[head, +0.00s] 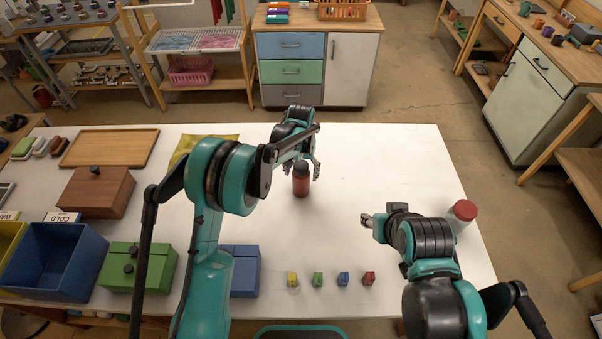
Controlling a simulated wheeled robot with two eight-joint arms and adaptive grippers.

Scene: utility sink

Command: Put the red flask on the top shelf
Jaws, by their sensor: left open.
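The red flask (301,184), with a dark cap, stands upright on the white table (380,160) near its middle. My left gripper (300,168) is open at the flask's top, with its fingers around or just behind the cap; I cannot tell whether they touch it. My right gripper (367,220) is over the table to the right of the flask, apart from it; its finger opening is too small to tell. Shelves stand at the back left, including a wooden rack (205,78) with a pink basket; which one is the top shelf of the task is unclear.
A red-lidded jar (461,215) stands at the table's right edge. Several small coloured blocks (318,280) line the front. Blue bin (55,262), green box (124,265), brown box (96,192) and wooden tray (110,148) crowd the left. The table's back right is clear.

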